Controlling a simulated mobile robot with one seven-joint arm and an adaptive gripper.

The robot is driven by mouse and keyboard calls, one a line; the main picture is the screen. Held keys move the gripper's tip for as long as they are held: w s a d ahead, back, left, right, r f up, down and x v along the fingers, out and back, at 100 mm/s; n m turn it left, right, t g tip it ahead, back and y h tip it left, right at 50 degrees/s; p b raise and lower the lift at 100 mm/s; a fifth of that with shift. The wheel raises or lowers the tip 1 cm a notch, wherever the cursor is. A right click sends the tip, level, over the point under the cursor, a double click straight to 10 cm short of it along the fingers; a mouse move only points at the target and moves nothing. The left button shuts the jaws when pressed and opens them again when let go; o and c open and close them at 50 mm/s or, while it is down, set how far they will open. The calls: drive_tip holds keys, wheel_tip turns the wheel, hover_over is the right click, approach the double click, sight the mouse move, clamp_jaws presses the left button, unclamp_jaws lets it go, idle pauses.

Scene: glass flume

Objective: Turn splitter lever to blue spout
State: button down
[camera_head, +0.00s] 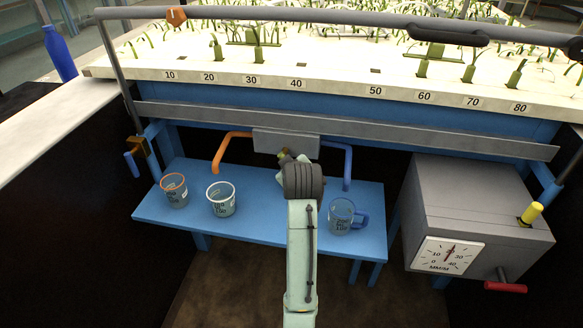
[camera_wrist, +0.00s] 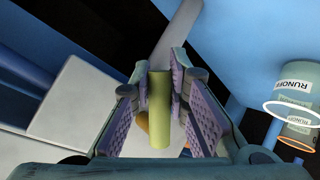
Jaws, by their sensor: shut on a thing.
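The grey splitter box (camera_head: 286,143) is fixed under the front rail of the flume. An orange spout (camera_head: 231,136) bends down from its left side and a blue spout (camera_head: 347,165) from its right. My gripper (camera_head: 287,160) is at the front of the box, and my wrist hides much of the lever in the head view. In the wrist view my gripper (camera_wrist: 160,95) is shut on the yellow-green lever (camera_wrist: 160,112), which stands between the two purple ridged finger pads. Which spout the lever points to cannot be told.
On the blue bench (camera_head: 270,215) stand an orange-rimmed cup (camera_head: 175,192), a white-rimmed cup (camera_head: 221,200) and a blue-handled cup (camera_head: 342,216). A grey box with a dial (camera_head: 447,256), a yellow knob (camera_head: 531,213) and a red handle (camera_head: 506,288) is at the right.

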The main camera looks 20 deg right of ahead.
idle(0.4)
drive_tip(key=c, duration=1.5)
unclamp_jaws()
drive_tip(key=shift+c, duration=0.2)
drive_tip(key=v, duration=1.2)
